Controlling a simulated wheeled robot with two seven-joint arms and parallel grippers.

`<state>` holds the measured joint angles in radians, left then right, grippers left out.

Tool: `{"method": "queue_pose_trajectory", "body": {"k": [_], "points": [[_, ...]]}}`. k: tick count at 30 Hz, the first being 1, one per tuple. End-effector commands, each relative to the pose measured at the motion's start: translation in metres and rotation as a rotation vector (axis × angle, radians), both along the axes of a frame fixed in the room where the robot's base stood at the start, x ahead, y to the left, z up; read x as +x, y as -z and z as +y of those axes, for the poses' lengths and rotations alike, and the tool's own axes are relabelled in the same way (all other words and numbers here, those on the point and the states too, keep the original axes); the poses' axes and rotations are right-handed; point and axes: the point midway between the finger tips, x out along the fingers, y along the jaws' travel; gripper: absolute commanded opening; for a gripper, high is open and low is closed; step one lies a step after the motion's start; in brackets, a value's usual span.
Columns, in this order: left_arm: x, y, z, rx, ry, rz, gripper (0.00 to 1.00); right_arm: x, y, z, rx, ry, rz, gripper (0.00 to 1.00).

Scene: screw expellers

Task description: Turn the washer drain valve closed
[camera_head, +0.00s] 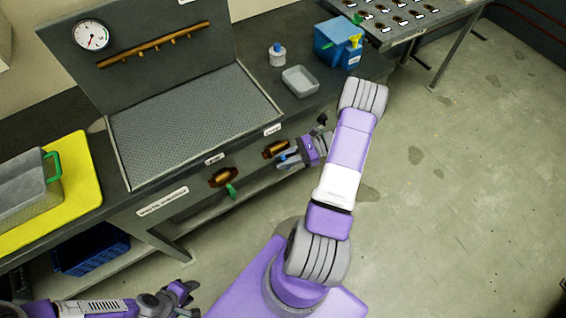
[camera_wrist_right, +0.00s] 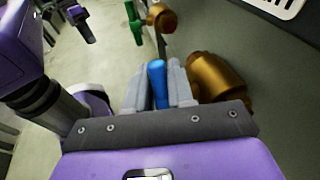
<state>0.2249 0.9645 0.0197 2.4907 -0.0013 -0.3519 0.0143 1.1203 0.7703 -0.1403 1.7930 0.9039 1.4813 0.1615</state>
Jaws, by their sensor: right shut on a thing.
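Two brass valves stick out from the front of the washer bench. The right valve (camera_head: 274,149) has a blue handle (camera_head: 288,158), and the left valve (camera_head: 222,177) has a green handle (camera_head: 231,190) pointing down. The small labels above them are too small to read. My right gripper (camera_head: 287,160) is shut on the blue handle. In the right wrist view the blue handle (camera_wrist_right: 157,82) sits between the grey fingers, with the brass body (camera_wrist_right: 215,78) beside them and the green handle (camera_wrist_right: 134,25) further off. My left gripper (camera_head: 186,294) is low at the left, away from the valves; its finger opening is unclear.
The washer tray (camera_head: 195,125) has a gauge (camera_head: 91,35) and brass pipe (camera_head: 150,45) behind it. A grey bin (camera_head: 25,190) stands on a yellow mat (camera_head: 85,190). A blue crate (camera_head: 92,250) is below. The floor at right is clear.

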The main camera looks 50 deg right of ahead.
Motion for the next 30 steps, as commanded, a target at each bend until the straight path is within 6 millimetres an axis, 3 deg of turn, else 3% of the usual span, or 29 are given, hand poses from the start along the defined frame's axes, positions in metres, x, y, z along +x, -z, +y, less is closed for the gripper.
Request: {"method": "queue_pose_trajectory", "body": {"k": [12,30], "points": [[0.0,0.016,0.0,0.0,0.0,0.0,0.4,-0.002,0.001,-0.005,0.199,0.0,-0.063,0.0],[0.0,0.018,0.0,0.0,0.0,0.0,0.4,-0.001,-0.001,-0.005,0.233,0.0,-0.074,0.0]]}}
